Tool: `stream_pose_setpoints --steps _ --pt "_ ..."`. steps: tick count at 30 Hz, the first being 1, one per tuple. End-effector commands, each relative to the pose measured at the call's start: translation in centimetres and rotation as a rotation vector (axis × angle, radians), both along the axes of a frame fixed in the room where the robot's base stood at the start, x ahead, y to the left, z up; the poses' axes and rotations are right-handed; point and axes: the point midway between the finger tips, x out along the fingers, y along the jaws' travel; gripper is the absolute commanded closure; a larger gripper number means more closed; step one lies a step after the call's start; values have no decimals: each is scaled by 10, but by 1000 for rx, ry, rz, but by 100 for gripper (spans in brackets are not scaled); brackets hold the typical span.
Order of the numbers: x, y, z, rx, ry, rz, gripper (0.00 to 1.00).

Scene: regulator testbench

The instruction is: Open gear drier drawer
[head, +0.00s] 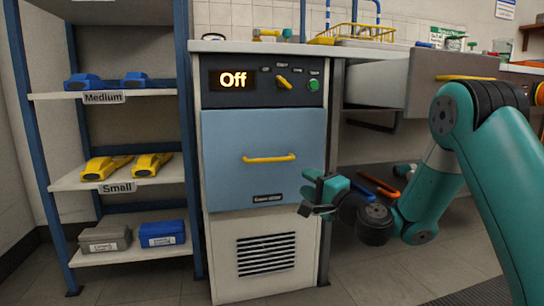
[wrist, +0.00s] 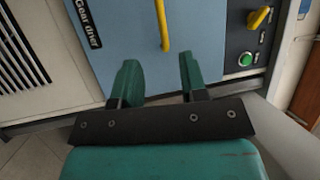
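The gear drier is a white cabinet with a blue drawer front (head: 255,185), which is shut flush. A yellow bar handle (head: 269,158) crosses the middle of the drawer front. A dark label at its bottom reads "Gear drier" in the wrist view (wrist: 88,23). My gripper (head: 312,194) is in front of the drawer's lower right corner, below and right of the handle. In the wrist view its two green fingers (wrist: 158,80) are spread with nothing between them. The handle (wrist: 163,24) shows ahead of the fingers, apart from them.
A control panel (head: 265,82) reads "Off", with a yellow knob (head: 284,83) and green button (head: 314,85). A grey drawer with yellow handle (head: 465,78) juts out at right. Floor before the drier is clear.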

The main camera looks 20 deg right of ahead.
Motion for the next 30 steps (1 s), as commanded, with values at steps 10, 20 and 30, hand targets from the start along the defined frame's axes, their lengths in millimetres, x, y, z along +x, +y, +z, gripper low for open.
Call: stream_pose_setpoints --steps 10,20,30 --pt "37 17 15 -1 1 4 61" --pt "87 39 20 -3 -7 3 61" --pt "130 57 24 -3 -2 3 61"
